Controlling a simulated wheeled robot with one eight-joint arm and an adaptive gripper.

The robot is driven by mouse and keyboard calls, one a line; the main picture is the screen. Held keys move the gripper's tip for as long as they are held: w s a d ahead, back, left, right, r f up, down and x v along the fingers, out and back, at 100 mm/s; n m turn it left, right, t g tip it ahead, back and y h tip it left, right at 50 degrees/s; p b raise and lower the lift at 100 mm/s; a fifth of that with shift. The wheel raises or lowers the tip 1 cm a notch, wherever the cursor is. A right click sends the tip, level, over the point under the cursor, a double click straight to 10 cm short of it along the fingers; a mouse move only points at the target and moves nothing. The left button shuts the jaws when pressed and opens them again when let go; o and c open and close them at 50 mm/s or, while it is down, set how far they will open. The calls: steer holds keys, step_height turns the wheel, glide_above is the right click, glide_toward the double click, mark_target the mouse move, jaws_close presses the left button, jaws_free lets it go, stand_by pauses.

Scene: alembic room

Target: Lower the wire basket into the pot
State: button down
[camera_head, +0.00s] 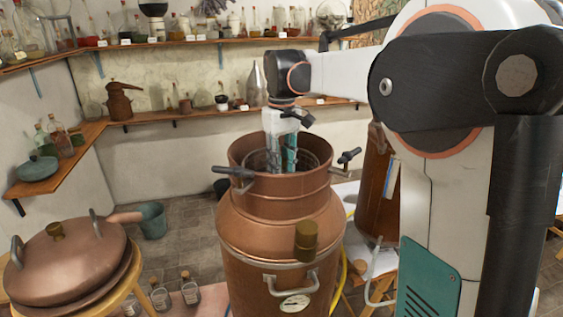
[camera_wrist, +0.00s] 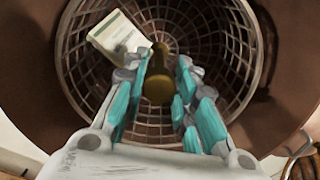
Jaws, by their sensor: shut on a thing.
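The copper pot (camera_head: 281,231) stands upright in the middle of the head view, its wide mouth open. The wire basket (camera_head: 317,161) is inside the mouth, its rim a little below the pot's rim; how deep its bottom sits is hidden. In the wrist view the round wire mesh of the basket (camera_wrist: 214,45) lies ahead, with brown pot wall around it. My gripper (camera_head: 285,163) reaches down into the mouth. In the wrist view its teal-padded fingers (camera_wrist: 160,78) are closed on the basket's central brass-coloured handle (camera_wrist: 157,82). A pale box-like thing (camera_wrist: 118,36) shows beside the left finger.
Dark-handled clamps (camera_head: 234,173) stick out from the pot's collar. A copper lid (camera_head: 65,262) lies on a stool at the left. A teal bucket (camera_head: 152,220) stands on the floor behind. Shelves of glassware (camera_head: 205,112) line the walls. Another copper vessel (camera_head: 378,190) is at the right.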

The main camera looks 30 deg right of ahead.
steer(key=shift+f, duration=0.15)
steer(key=c, duration=1.2)
jaws_free()
step_height(320, 180, up, 12)
